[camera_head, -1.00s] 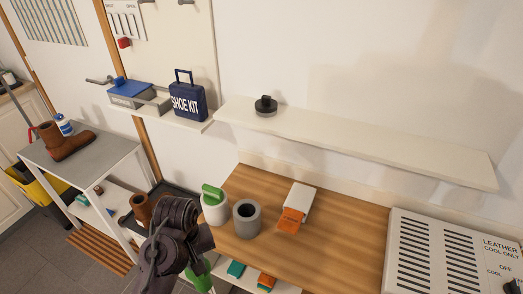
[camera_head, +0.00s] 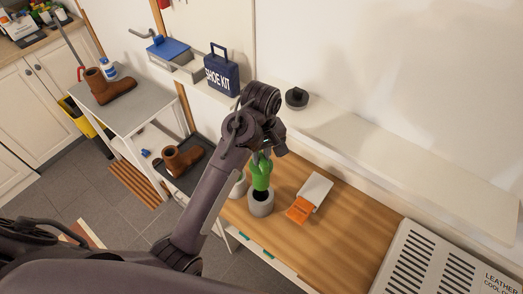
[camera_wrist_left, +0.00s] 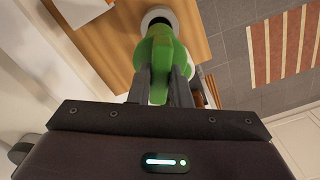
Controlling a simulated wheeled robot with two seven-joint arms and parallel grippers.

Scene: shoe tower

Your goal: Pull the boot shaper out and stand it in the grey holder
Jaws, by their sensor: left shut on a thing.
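My left gripper (camera_head: 258,154) is shut on the green boot shaper (camera_head: 261,175) over the wooden bench. The shaper hangs roughly upright, its lower end at the mouth of the grey holder (camera_head: 261,207). I cannot tell whether its tip is inside. In the left wrist view the shaper (camera_wrist_left: 160,55) sits between the fingers (camera_wrist_left: 161,88), with the holder's pale rim (camera_wrist_left: 157,12) beyond it. One brown boot (camera_head: 184,161) rests in a dark tray; another (camera_head: 108,92) stands on the white side table. My right gripper is not in view.
A white container (camera_head: 239,188) stands close left of the holder, partly hidden by my arm. A white box with an orange piece (camera_head: 299,210) lies to the right. A shelf (camera_head: 390,150) runs behind, bearing a dark round tin (camera_head: 297,97).

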